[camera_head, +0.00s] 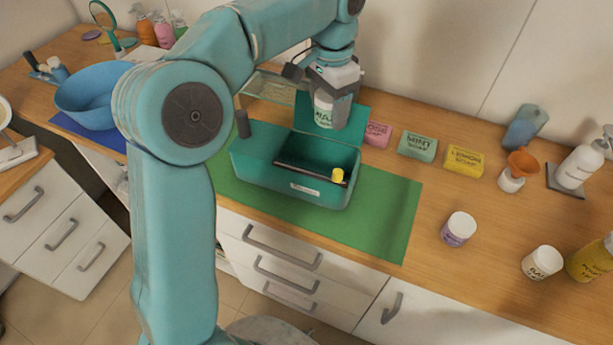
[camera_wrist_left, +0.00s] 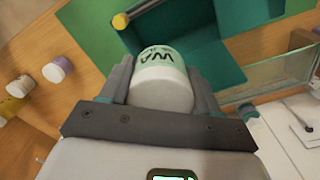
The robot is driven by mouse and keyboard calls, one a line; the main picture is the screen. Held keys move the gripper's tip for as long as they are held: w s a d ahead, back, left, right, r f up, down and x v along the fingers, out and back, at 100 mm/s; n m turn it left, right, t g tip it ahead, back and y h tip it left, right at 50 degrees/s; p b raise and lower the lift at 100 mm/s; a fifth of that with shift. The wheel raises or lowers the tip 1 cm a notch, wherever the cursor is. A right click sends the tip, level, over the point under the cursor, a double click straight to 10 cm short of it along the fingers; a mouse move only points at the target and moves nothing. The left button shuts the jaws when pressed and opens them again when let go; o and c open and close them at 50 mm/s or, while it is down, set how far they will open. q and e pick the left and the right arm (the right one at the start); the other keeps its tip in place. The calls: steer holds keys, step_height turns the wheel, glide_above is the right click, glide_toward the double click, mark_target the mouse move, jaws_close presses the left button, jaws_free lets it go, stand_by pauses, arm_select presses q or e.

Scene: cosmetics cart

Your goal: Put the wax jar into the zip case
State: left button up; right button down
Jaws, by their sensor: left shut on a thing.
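The wax jar (camera_head: 323,110) is white with a pale green label; "WA" can be read on it in the left wrist view (camera_wrist_left: 160,68). My left gripper (camera_head: 333,116) is shut on it, with a finger on each side of the jar in the left wrist view (camera_wrist_left: 160,84). The zip case (camera_head: 262,176) is a teal box standing open on a green mat, its lid raised at the back. It also shows in the left wrist view (camera_wrist_left: 235,42). The gripper holds the jar above the case's rear part, apart from it. My right gripper is not in view.
Inside the case lies a dark bar with a yellow end (camera_head: 337,175). The green mat (camera_head: 390,208) has bare room right of the case. Pink, mint and yellow soap boxes (camera_head: 463,161) stand behind. Two white jars (camera_head: 459,229) stand right; a blue bowl (camera_head: 90,95) stands left.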

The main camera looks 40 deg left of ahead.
arm_select(q)
steer(key=shift+s+a+f+n, duration=0.15)
steer(key=shift+a+f+n, duration=0.15)
steer(key=shift+a+f, duration=0.75)
step_height(320, 180, down, 14)
steer(key=shift+d, duration=0.1)
step_height(320, 180, down, 5)
steer(key=shift+r, duration=0.15)
